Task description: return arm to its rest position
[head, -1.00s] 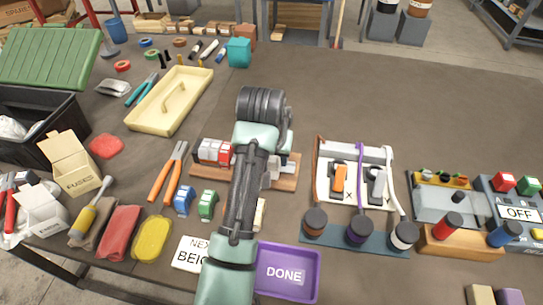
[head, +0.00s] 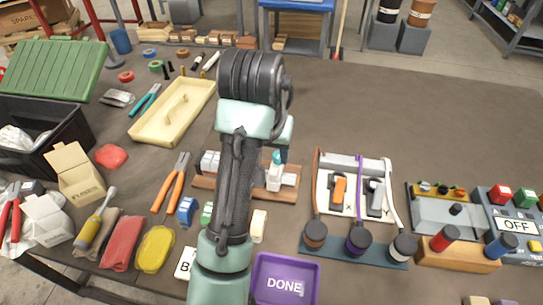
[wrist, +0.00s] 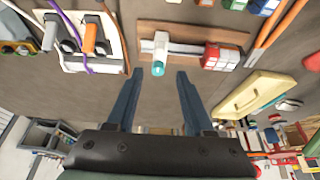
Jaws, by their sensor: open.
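My gripper (wrist: 160,75) is open in the wrist view, with two dark blue fingers apart and nothing between them. In the head view my arm hides it. Beyond the fingertips in the wrist view is a wooden board (wrist: 150,28) with a metal rail. On it sit a white block with a teal end (wrist: 160,50) and red and white blocks (wrist: 222,57), apart from my fingers. The board (head: 290,181) also shows in the head view, partly behind my arm, with the white block (head: 274,178) right of the arm.
A panel with black and orange switches (head: 340,188) stands to the right, beside a control box marked OFF (head: 515,222). A purple DONE tray (head: 285,287) is in front. A cream tray lid (head: 172,112) and orange pliers (head: 172,182) lie left. The table's back right is clear.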

